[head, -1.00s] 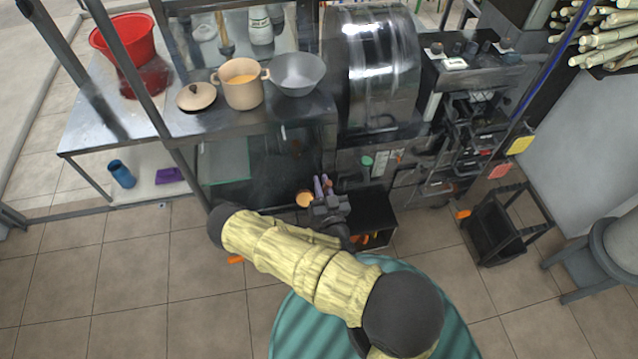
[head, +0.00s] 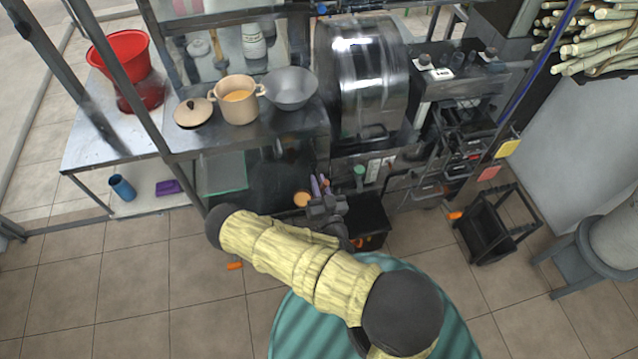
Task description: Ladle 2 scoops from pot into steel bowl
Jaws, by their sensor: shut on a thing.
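The beige two-handled pot (head: 239,113) stands open on the steel counter with orange liquid inside. The grey steel bowl (head: 291,92) stands just right of it, and its inside looks empty. My gripper (head: 319,190) is low in front of the counter, below and right of both vessels. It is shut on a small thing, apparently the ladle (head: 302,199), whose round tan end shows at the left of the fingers. The fingers and handle are small and partly hidden, so the grip is hard to make out.
The pot's lid (head: 193,113) lies left of the pot. A red tub (head: 119,52) stands further left. A shiny press drum (head: 362,75) stands right of the bowl. A slanting metal post (head: 118,77) crosses the left side.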

